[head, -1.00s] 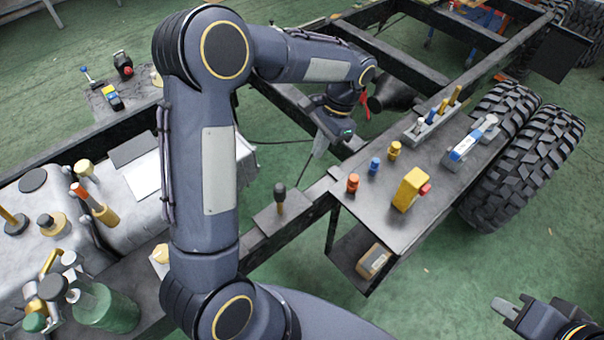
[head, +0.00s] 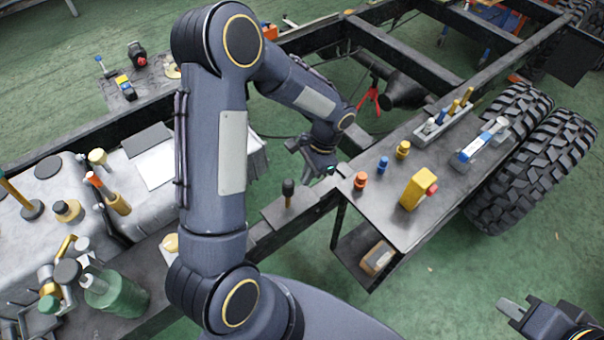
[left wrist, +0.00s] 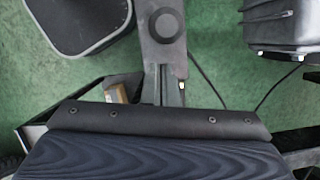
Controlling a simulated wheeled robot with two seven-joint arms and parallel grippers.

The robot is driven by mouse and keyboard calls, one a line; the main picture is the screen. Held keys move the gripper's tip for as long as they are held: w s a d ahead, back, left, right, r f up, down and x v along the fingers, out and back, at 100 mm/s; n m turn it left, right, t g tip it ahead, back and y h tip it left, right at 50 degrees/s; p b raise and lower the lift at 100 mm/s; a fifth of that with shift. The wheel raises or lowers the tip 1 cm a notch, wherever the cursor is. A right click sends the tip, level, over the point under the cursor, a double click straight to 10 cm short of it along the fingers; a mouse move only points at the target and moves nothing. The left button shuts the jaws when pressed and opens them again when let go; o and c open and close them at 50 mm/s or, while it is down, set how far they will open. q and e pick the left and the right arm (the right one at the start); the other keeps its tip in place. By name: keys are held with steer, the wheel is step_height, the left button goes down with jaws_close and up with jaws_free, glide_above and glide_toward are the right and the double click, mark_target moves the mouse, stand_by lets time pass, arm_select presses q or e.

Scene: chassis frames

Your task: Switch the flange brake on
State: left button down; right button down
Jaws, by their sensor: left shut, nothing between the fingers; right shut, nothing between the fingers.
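A short lever with a black knob (head: 288,190) stands upright on a grey plate on the near chassis rail. In the left wrist view, a round black knob (left wrist: 168,25) shows on a grey plate. No label tells me which part is the flange brake. My left gripper (head: 316,166) is shut and empty, just behind and right of the lever in the head view, apart from it. Its fingers (left wrist: 170,88) point toward the knob in the left wrist view. My right gripper (head: 512,308) is shut and empty at the lower right, away from the chassis.
A side shelf (head: 385,205) holds orange, blue and yellow knobs, a yellow block (head: 417,190) with a red button, and a lever bank (head: 440,125). Large tyres (head: 535,150) stand to its right. A green bottle (head: 117,295) stands at the lower left. A red-handled part (head: 370,100) lies behind.

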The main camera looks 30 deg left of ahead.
arm_select(q)
steer(key=shift+s+a, duration=0.4)
steer(key=shift+s, duration=0.25)
